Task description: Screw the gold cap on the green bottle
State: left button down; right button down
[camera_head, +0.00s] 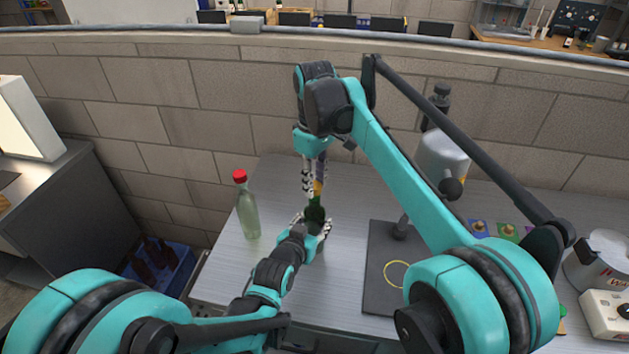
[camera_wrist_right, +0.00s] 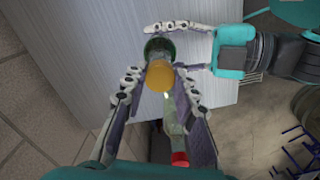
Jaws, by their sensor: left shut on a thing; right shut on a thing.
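The green bottle (camera_head: 315,212) stands upright over the table, and in the right wrist view its green body (camera_wrist_right: 157,46) shows behind the cap. My left gripper (camera_head: 313,226) is shut around the bottle from the front left; its fingers also show in the right wrist view (camera_wrist_right: 178,48). The gold cap (camera_head: 318,187) is at the bottle's top, seen end-on in the right wrist view (camera_wrist_right: 160,75). My right gripper (camera_head: 315,178) points down from above and is shut on the cap, one finger on each side. I cannot tell whether the cap's thread is engaged.
A clear pale-green bottle with a red cap (camera_head: 247,208) stands on the table (camera_head: 215,270) to the left. A dark stand with a grey head (camera_head: 440,155) is at the right, its base plate (camera_head: 380,290) bearing a yellow ring. A blue crate (camera_head: 165,270) sits below at the left.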

jog(key=m, duration=0.7)
jog(key=shift+m, duration=0.3)
jog(key=m, duration=0.5)
jog(key=shift+m, duration=0.4)
jog(key=c, duration=1.2)
grip_release()
jog(key=shift+r, duration=2.2)
jog(key=shift+r, duration=0.1)
jog(key=shift+c, duration=0.3)
